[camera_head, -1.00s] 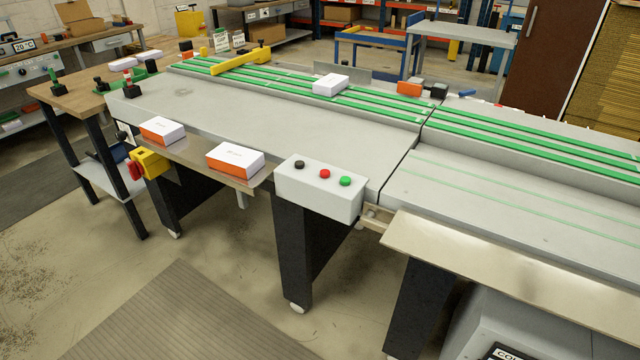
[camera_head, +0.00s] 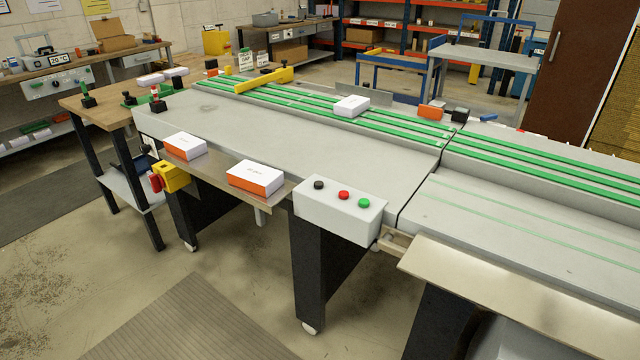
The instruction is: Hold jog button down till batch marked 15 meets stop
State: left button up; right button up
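The white control box (camera_head: 340,213) on the machine's front edge carries a black button (camera_head: 319,185), a red button (camera_head: 344,195) and a green button (camera_head: 364,202); no button labels are readable. A white batch (camera_head: 351,106) lies on the green conveyor belts (camera_head: 405,133). Two more white-and-orange batches, a left one (camera_head: 184,146) and a right one (camera_head: 255,178), lie on the front shelf. Their printed marks are too small to read. A yellow bar (camera_head: 262,80) crosses the belts at the far left. Neither of my grippers is in view.
A yellow switch box with a red part (camera_head: 171,177) hangs at the machine's front left. A beige plate (camera_head: 490,285) juts out at front right. A wooden bench (camera_head: 88,101) adjoins the machine's left end. The floor in front (camera_head: 110,290) is clear.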

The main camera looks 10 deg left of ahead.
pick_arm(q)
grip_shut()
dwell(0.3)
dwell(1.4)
